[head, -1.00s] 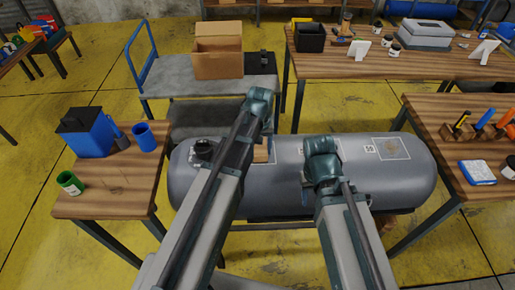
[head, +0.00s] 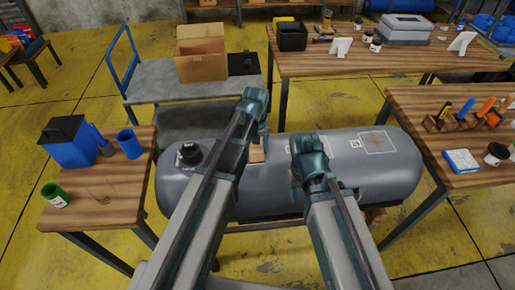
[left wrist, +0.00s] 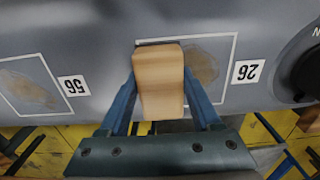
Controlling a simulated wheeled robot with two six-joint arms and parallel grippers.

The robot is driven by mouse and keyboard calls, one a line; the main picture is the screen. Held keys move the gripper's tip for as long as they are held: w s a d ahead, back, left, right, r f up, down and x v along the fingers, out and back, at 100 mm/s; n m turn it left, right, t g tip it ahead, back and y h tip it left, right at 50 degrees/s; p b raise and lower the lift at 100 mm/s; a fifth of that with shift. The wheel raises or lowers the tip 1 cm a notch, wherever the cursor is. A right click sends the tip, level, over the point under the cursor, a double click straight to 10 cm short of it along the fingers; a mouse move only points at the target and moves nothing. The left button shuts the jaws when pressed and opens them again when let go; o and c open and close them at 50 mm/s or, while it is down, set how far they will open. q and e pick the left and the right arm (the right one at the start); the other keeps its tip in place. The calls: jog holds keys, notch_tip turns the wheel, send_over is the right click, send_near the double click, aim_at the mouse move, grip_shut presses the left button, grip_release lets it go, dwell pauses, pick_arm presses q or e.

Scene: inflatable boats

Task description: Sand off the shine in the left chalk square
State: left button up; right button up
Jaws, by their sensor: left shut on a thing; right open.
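My left gripper (left wrist: 163,103) is shut on a wooden block (left wrist: 160,82), which also shows in the head view (head: 257,151). The block is at the left chalk square (left wrist: 222,80) on the grey tank (head: 230,195) and covers part of it. A brownish patch (left wrist: 203,66) shows inside that square, beside the block. I cannot tell whether the block touches the tank.
A black-capped valve (head: 190,154) stands on the tank's left end. A side table (head: 105,185) at left holds a blue container (head: 68,145), a blue cup (head: 129,144) and a green can (head: 55,196). The right table (head: 420,100) holds tools. A cart (head: 150,85) stands behind.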

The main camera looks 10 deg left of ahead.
pick_arm(q)
jog(key=shift+s+a+f, duration=0.1)
jog(key=shift+s+a, duration=0.2)
jog(key=shift+a, duration=0.55)
jog(key=shift+s+a, duration=0.25)
jog(key=shift+a, duration=0.6)
jog(key=shift+a, duration=0.1)
jog(key=shift+s+a, duration=0.3)
jog(key=shift+a, duration=0.7)
jog(key=shift+s+a, duration=0.25)
jog(key=shift+a, duration=0.75)
jog(key=shift+w, duration=0.4)
jog(key=shift+w+d, duration=0.25)
jog(key=shift+d, duration=0.8)
jog(key=shift+w+d, duration=0.25)
jog(key=shift+d, duration=0.8)
